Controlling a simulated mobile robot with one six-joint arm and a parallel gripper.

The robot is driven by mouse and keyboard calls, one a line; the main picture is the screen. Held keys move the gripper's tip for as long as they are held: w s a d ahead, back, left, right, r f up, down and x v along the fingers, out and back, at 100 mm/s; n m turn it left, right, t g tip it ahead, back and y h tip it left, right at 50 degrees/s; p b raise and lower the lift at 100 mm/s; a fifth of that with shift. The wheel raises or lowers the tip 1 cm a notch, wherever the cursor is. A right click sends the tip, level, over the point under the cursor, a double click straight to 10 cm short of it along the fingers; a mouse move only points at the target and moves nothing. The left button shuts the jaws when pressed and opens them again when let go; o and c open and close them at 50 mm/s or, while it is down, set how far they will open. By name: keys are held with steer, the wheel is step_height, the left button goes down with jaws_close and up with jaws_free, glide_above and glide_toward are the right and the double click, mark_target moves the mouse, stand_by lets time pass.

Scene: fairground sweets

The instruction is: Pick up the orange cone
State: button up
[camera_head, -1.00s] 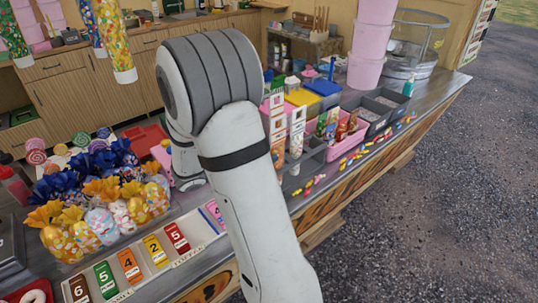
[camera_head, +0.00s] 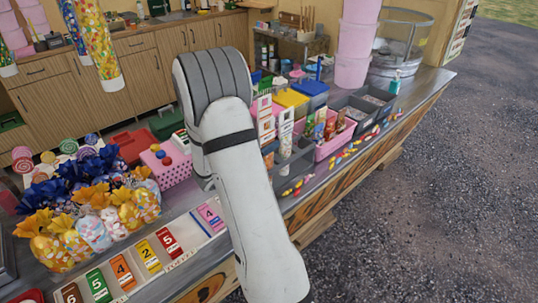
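I cannot pick out a clear orange cone. Sweet bags with ruffled orange tops (camera_head: 88,197) stand in a group at the left of the counter, with blue-topped ones behind them. Long clear tubes of coloured sweets (camera_head: 98,50) hang at the upper left. My arm's large white links fill the middle of the picture and hide part of the counter. My gripper is not in view.
The counter holds a pink basket (camera_head: 173,171), a row of numbered cards (camera_head: 147,257), grey bins (camera_head: 357,109) and stacked pink tubs (camera_head: 365,35). Loose sweets lie along the front edge. Open gravel (camera_head: 430,200) lies to the right of the stall.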

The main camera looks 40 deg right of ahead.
steer(key=shift+c, duration=0.3)
jaws_close()
stand_by(0.3)
step_height(320, 180, up, 10)
steer(key=shift+b, duration=0.35)
stand_by(0.4)
